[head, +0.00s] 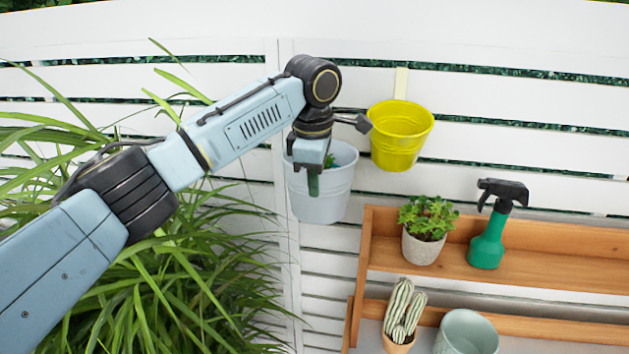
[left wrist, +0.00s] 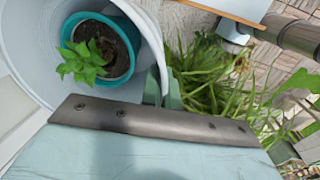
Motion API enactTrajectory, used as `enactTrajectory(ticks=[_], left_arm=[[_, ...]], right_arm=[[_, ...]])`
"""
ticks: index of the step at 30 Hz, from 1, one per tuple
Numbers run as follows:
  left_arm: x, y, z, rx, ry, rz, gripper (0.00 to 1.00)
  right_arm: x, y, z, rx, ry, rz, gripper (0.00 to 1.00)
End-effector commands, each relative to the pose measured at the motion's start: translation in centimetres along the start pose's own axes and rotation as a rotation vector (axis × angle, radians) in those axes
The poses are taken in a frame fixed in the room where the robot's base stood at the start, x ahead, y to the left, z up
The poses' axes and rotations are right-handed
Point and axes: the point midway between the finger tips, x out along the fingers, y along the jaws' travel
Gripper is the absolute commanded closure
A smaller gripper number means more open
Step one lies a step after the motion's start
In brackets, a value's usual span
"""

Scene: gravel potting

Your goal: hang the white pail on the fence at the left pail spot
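The white pail (head: 322,198) is upright in front of the white fence, left of the yellow pail. In the left wrist view the pail (left wrist: 30,40) fills the upper left, with a green plant in a teal pot (left wrist: 128,62) inside it. My left gripper (head: 314,184) is at the pail's near rim. One finger is outside the wall and one inside, pinching the rim; the fingertips also show in the left wrist view (left wrist: 162,90). Whether the pail rests on a hook is hidden. My right gripper is not in view.
A yellow pail (head: 399,140) hangs on the fence (head: 520,95) close on the right. Below right, a wooden shelf (head: 560,262) holds a potted plant (head: 424,232), a green spray bottle (head: 490,240), a cactus (head: 403,315) and a grey pot (head: 466,335). Tall grass (head: 190,280) stands at left.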

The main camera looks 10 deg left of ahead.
Motion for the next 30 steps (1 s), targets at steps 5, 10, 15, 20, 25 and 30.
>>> enactTrajectory(ticks=[5,10,15,20,25,30], left_arm=[[-0.12,0.04,0.02,0.0,-0.001,0.003,1.0],[-0.06,0.03,0.04,0.0,-0.001,0.002,1.0],[0.11,0.0,0.05,0.0,-0.002,0.001,1.0],[0.23,-0.02,0.02,0.0,-0.001,0.001,1.0],[0.27,-0.05,0.02,0.0,0.0,-0.001,0.96],[0.28,-0.05,0.01,0.0,0.0,-0.001,0.74]], right_arm=[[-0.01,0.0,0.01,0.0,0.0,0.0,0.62],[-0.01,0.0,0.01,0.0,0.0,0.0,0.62],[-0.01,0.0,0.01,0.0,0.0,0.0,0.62],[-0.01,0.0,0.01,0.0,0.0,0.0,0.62],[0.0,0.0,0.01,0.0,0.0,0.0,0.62],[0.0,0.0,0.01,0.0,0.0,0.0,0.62]])
